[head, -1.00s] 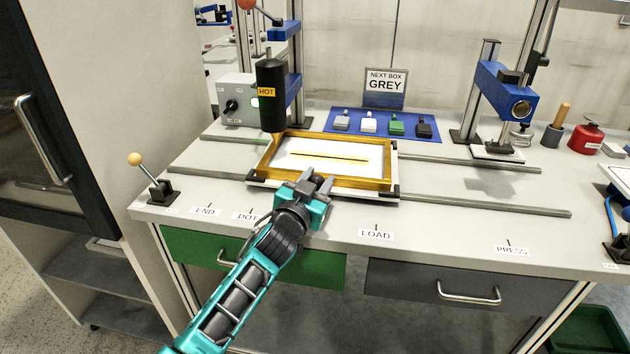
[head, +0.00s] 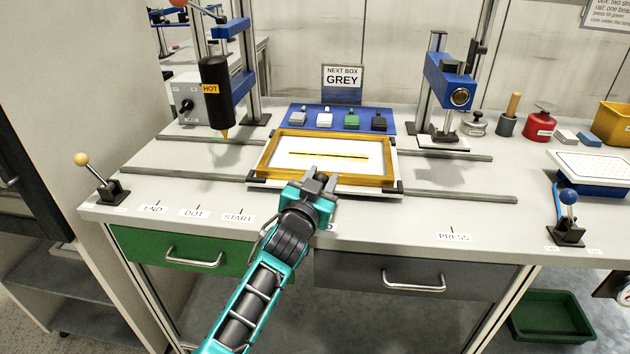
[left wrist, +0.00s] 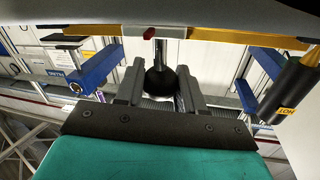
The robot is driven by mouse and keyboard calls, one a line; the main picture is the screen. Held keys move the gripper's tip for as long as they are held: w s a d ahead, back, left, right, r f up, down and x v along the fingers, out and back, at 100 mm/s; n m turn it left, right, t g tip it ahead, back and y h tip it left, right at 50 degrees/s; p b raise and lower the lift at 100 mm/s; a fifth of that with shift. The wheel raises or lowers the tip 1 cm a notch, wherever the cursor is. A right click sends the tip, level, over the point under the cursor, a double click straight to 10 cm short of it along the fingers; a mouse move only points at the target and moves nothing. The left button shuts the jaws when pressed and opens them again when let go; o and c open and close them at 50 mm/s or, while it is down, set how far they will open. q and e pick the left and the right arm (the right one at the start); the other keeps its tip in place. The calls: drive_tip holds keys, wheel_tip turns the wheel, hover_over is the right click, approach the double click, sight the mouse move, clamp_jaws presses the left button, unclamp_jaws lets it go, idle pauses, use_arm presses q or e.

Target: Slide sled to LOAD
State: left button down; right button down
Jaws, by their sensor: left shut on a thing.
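The sled (head: 393,160) is a pale tray on two rails, carrying a gold frame (head: 335,180) around a white sheet with a dark line. It stands right of the hot nozzle (head: 217,95). My left gripper (head: 319,184) is at the sled's front edge, shut on a black knob, the sled's handle (left wrist: 160,82), which shows between the fingers in the left wrist view. The START label (head: 239,217) lies left of the gripper and the PRESS label (head: 453,237) to its right. The LOAD label is almost wholly hidden behind my gripper. My right gripper is not in view.
The rails (head: 470,196) are clear between the sled and the press (head: 447,85) on the right. A blue mat (head: 300,122) with small coloured blocks lies behind the sled. Levers stand at the bench's front left (head: 103,180) and right (head: 568,215).

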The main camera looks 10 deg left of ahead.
use_arm(q)
drive_tip(key=shift+d+r, duration=0.15)
drive_tip(key=shift+d, duration=0.05)
idle(0.3)
drive_tip(key=c, duration=0.7)
unclamp_jaws()
